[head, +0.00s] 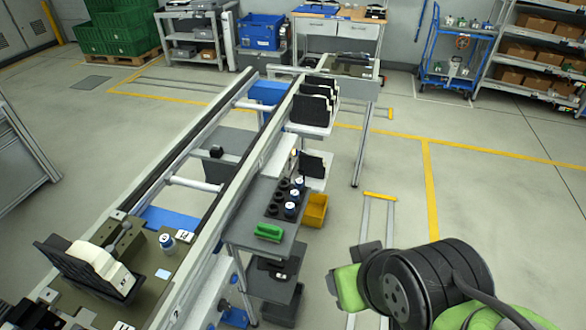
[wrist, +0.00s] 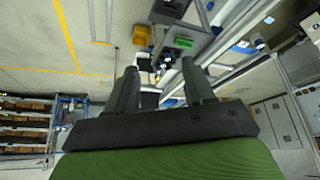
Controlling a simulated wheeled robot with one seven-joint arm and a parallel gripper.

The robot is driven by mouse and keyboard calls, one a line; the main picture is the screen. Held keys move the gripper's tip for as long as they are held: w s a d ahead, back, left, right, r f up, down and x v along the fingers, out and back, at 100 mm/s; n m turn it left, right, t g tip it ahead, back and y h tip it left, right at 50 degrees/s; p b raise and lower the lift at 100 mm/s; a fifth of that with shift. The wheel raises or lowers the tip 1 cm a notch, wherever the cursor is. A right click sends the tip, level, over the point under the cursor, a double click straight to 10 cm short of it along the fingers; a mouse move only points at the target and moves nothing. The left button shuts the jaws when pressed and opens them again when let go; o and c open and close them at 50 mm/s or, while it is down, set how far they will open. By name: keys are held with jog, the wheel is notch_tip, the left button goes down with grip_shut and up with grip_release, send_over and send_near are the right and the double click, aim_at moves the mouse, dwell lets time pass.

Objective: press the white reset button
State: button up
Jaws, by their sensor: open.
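I cannot make out the white reset button for certain in either view. Small fittings (head: 234,279), too small to tell apart, show on the near right side of the conveyor (head: 215,235) in the head view. My gripper (wrist: 159,66) is open and empty in the wrist view, its two dark fingers apart. It points toward the conveyor area and touches nothing that I can see. In the head view my green and black arm is at the lower right, over the floor and apart from the conveyor; the fingers do not show clearly there.
A side table (head: 243,228) beside the conveyor holds a green object (head: 269,232) and several dark cups. A yellow bin (head: 315,210) hangs at its right. A pallet (head: 150,290) with fixtures sits on the near conveyor. The floor (head: 385,160) right of the conveyor is clear.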

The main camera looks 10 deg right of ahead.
grip_shut()
dwell(1.5)
